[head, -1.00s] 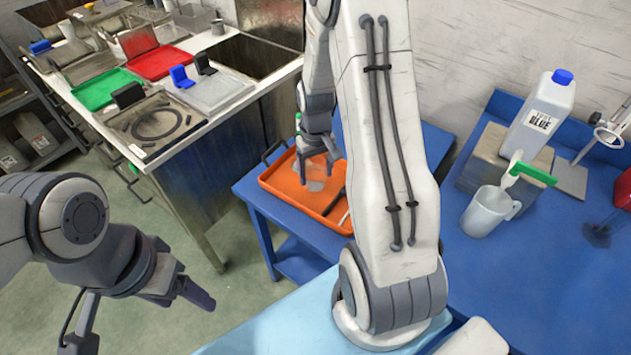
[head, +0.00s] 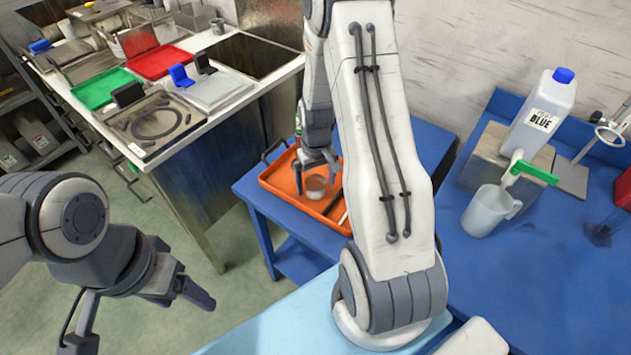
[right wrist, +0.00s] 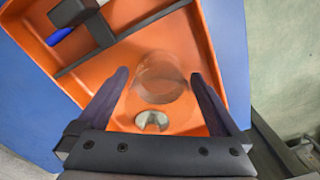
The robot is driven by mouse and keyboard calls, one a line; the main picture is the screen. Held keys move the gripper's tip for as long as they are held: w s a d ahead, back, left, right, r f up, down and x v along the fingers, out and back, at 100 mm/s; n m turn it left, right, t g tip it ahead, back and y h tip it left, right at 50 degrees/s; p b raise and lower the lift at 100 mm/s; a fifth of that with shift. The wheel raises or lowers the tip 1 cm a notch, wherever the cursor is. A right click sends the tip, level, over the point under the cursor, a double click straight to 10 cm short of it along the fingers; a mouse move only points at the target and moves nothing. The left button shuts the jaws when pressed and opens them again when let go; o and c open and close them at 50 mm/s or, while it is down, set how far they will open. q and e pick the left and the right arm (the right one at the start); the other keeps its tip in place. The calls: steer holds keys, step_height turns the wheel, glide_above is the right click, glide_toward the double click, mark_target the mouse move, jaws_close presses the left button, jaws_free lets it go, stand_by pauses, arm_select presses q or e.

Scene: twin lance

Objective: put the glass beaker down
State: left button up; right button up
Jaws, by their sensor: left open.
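The glass beaker (head: 315,187) is clear and stands in the orange tray (head: 283,194) on the blue table. It also shows in the right wrist view (right wrist: 160,78), between the two fingers with a gap on each side. My right gripper (head: 316,170) is over the tray, just above and around the beaker; its fingers are spread and look clear of the glass. My left gripper (head: 143,318) is open and empty at the lower left, over the floor.
A small silver round item (right wrist: 152,120) and a dark tool (right wrist: 125,38) lie in the tray. A steel counter (head: 215,150) stands at left.

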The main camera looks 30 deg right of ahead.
steer(key=shift+r, duration=0.25)
step_height(320, 180, up, 12)
steer(key=s+a+r+n, duration=0.2)
steer(key=s+a+r, duration=0.1)
steer(key=a, duration=0.5)
steer(key=s+a+r+n, duration=0.2)
steer(key=a, duration=0.7)
steer(key=s+a+r+n, duration=0.1)
steer(key=s+a+n, duration=0.1)
steer(key=s+a, duration=0.2)
steer(key=s+a+r+n+y, duration=0.1)
steer(key=s+a+n, duration=0.2)
steer(key=s, duration=0.8)
steer(key=shift+s+a+r+p, duration=0.15)
steer(key=shift+a+r+p, duration=0.25)
steer(key=shift+a, duration=0.45)
step_height(320, 180, up, 5)
steer(key=p, duration=0.5)
